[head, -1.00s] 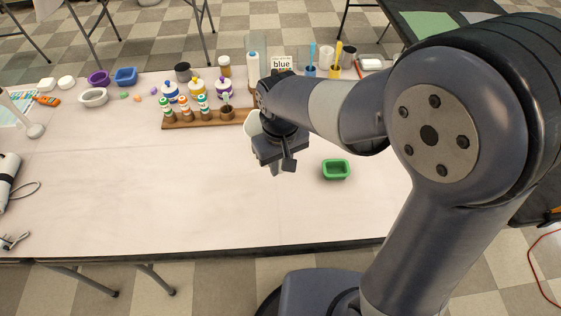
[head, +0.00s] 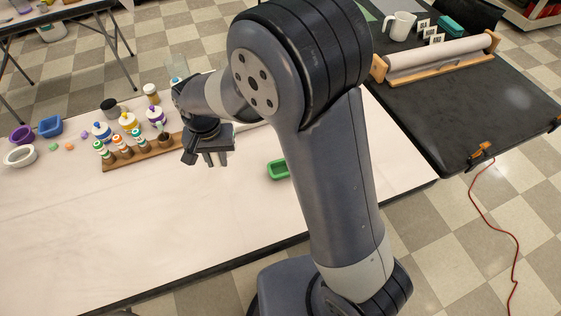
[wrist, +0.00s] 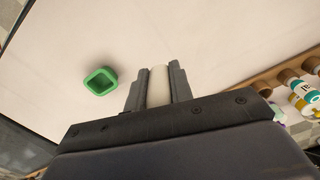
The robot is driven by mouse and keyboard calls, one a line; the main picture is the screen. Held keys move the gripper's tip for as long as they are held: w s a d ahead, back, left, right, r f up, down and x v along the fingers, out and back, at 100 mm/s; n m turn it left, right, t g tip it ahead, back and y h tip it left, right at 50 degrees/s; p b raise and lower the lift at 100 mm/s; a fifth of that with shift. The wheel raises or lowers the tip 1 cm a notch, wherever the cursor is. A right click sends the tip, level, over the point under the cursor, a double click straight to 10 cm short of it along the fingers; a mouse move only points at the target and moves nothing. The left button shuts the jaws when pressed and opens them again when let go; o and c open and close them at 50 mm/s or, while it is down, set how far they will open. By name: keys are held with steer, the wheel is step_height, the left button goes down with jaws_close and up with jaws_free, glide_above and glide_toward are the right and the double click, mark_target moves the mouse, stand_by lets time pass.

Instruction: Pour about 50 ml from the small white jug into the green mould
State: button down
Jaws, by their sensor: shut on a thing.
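The green mould (head: 277,169) stands on the pale table to the right of my gripper (head: 209,158) in the head view. In the wrist view the green mould (wrist: 101,81) lies to the left of my gripper (wrist: 158,80), with clear table between them. My gripper is shut on a white piece (wrist: 158,88), which I take to be part of the small white jug. Only this narrow part shows between the fingers. The jug's body, its contents and its tilt are hidden behind the gripper and arm in the head view.
A wooden rack (head: 120,162) with several paint bottles stands left of my gripper. Lidded pots and small bowls are behind it. A black table (head: 470,110) at the right holds a white mug (head: 399,26) and a paper roll (head: 440,57). The front of the pale table is clear.

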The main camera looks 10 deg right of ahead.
steer(key=w+m+p, duration=0.1)
steer(key=w+m, duration=0.1)
steer(key=m, duration=0.1)
steer(key=w+a+m+p, duration=0.1)
steer(key=m+p, duration=0.1)
steer(key=w+m+p, duration=0.2)
steer(key=m, duration=0.1)
steer(key=shift+w+a+m, duration=0.3)
steer(key=shift+w+a, duration=0.05)
steer(key=w+m+p, duration=0.1)
steer(key=m+p, duration=0.1)
steer(key=m, duration=0.1)
steer(key=w+m+p, duration=0.1)
steer(key=shift+w+a+f+m, duration=0.3)
steer(key=shift+w+f+m, duration=0.05)
steer(key=shift+f+m, duration=0.05)
steer(key=w+m+p, duration=0.1)
steer(key=f+m+p, duration=0.1)
steer(key=m, duration=0.1)
steer(key=shift+w+a+m, duration=0.1)
steer(key=shift+w+m, duration=0.2)
steer(key=shift+w, duration=0.1)
steer(key=m+p, duration=0.1)
steer(key=w+f+m, duration=0.1)
steer(key=m, duration=0.1)
steer(key=w+m+p, duration=0.1)
steer(key=m, duration=0.1)
steer(key=shift+w+f+p, duration=0.1)
steer(key=shift+f+p, duration=0.25)
steer(key=shift+f, duration=0.1)
